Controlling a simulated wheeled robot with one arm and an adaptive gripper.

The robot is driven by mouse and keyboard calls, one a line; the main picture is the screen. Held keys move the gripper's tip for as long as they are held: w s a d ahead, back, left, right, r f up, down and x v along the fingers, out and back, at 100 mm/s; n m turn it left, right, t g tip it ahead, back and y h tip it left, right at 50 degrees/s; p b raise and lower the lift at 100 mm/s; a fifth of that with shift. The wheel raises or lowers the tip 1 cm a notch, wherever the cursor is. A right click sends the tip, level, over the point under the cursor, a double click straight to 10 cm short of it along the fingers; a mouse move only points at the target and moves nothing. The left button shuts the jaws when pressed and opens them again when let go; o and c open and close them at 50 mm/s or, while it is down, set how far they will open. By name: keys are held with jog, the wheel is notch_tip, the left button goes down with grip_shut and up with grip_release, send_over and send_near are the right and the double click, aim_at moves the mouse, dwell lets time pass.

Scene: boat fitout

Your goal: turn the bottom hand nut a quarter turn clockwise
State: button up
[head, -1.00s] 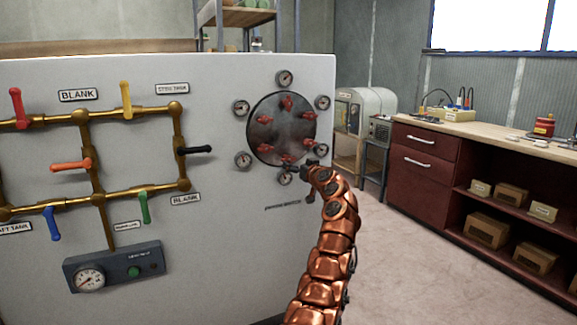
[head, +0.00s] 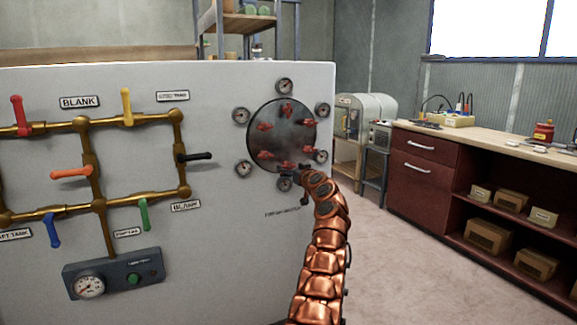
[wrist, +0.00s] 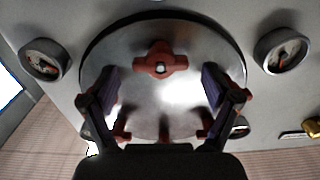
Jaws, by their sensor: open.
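A round metal plate (head: 283,133) on the right of the white panel carries several red hand nuts. The bottom hand nut (head: 286,166) is at its lower edge, just left of my gripper (head: 297,172), whose fingers are hard to make out there. The wrist view appears upside down. In it the bottom hand nut (wrist: 153,65) is a red winged knob near the upper middle, its wings lying about level. My gripper (wrist: 160,76) is open, one dark finger on each side of the nut, with gaps on both sides. I cannot tell the depth left to the nut.
Small round gauges ring the plate; one (head: 284,184) is just below the bottom nut, close to my gripper. Brass pipes (head: 137,190) with coloured valve levers fill the panel's left part. A workbench (head: 420,175) stands right, with open floor (head: 400,260) before it.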

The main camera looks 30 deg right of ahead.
aim_at(289, 166)
jog(key=shift+w+d+r+p, duration=0.2)
jog(key=shift+w+p, duration=0.1)
jog(key=shift+w, duration=0.35)
jog(key=shift+w+a+f+p, duration=0.1)
jog(key=shift+w+p, duration=0.1)
jog(key=shift+w, duration=0.2)
jog(key=shift+w+f+p, duration=0.1)
jog(key=shift+w+p, duration=0.05)
jog(key=shift+w, duration=0.2)
jog(key=shift+w, duration=0.1)
jog(key=c, duration=1.2)
